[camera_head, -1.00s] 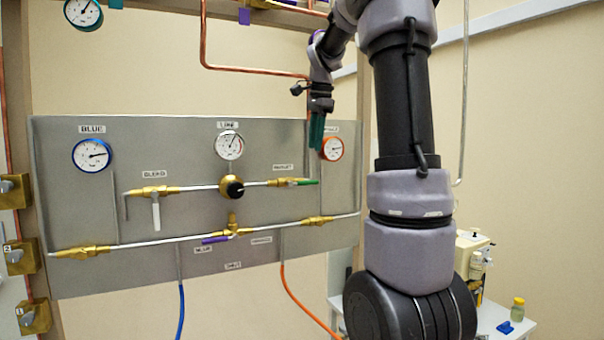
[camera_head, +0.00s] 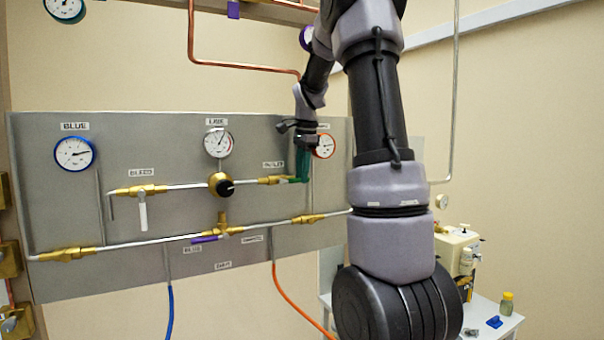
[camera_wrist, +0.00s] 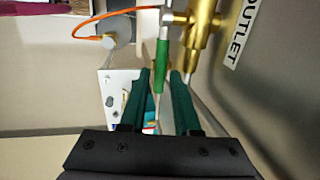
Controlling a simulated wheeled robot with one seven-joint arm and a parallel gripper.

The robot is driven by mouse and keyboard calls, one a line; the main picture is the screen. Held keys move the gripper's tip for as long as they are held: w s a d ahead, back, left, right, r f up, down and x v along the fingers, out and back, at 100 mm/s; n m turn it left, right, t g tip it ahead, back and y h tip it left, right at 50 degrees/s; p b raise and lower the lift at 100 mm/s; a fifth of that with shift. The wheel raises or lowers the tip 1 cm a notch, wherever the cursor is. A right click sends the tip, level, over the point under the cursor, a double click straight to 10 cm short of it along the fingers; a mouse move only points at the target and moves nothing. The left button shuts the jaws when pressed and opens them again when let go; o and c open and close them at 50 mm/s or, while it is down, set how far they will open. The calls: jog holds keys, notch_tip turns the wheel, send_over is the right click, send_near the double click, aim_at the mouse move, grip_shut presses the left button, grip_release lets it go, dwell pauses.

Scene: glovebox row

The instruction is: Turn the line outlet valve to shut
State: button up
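The line outlet valve is a brass body (camera_head: 271,180) at the right end of the upper pipe on the grey panel, under its label. Its green lever points right along the pipe line, and its end is partly hidden by my gripper (camera_head: 302,166). In the wrist view, the green lever (camera_wrist: 162,66) extends from the brass valve (camera_wrist: 200,28) beside the OUTLET label (camera_wrist: 240,30). My gripper (camera_wrist: 160,76) is open, its two teal fingers on either side of the lever's end. A gap shows on both sides; I see no clear contact.
A black-knobbed regulator (camera_head: 221,185) and a white-handled bleed valve (camera_head: 142,207) are to the left. A purple-handled valve (camera_head: 205,238) is on the lower pipe. The orange-rimmed gauge (camera_head: 324,146) is close behind my gripper. An orange hose (camera_head: 290,300) hangs below.

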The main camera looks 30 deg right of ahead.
grip_shut()
dwell(1.4)
